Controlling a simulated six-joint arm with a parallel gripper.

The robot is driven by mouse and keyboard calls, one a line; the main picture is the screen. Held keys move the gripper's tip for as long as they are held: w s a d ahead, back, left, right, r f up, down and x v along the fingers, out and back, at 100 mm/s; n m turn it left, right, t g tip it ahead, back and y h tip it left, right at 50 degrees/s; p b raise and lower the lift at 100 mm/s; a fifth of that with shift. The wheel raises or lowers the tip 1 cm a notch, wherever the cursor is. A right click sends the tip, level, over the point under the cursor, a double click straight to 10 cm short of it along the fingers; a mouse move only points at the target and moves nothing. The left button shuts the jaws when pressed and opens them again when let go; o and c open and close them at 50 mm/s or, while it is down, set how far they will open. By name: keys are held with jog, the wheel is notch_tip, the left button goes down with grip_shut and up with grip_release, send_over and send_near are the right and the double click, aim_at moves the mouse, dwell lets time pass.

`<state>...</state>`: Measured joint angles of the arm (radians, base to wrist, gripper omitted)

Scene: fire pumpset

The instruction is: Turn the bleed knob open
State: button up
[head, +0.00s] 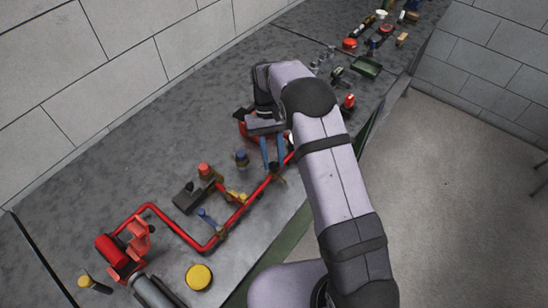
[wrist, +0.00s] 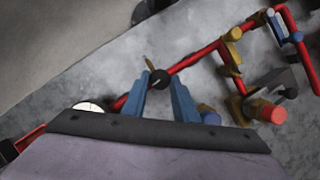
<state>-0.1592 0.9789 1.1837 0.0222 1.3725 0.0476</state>
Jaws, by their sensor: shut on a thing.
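The bleed knob appears to be the small black round piece (wrist: 160,79) on the red pipe (wrist: 205,53), with a thin brass piece (wrist: 149,63) beside it in the wrist view. My gripper (wrist: 162,80) has its two blue fingers on either side of the knob and is shut on it. In the head view my gripper (head: 274,167) points down at the far part of the red pipe (head: 185,231). The knob is largely hidden there by the fingers, so its turned angle cannot be told.
Near the pipe stand a red-capped fitting (head: 204,170), a blue-capped fitting (head: 241,158) and a blue valve handle (head: 206,217). A yellow round lid (head: 198,277) lies on the bench's near side. A green tray (head: 367,66) and several small items are farther back.

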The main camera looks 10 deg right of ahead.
jog(key=n, duration=0.1)
jog(key=n+h, duration=0.1)
jog(key=n, duration=0.2)
jog(key=shift+a+r+n+t+h, duration=0.1)
jog(key=shift+a+n+t+h, duration=0.15)
jog(key=shift+n+t+h, duration=0.15)
dwell(0.4)
jog(key=o, duration=1.1)
jog(key=shift+c, duration=0.2)
jog(key=b+v, duration=0.2)
jog(key=v, duration=0.5)
jog(key=shift+b, duration=0.3)
jog(key=shift+r, duration=0.1)
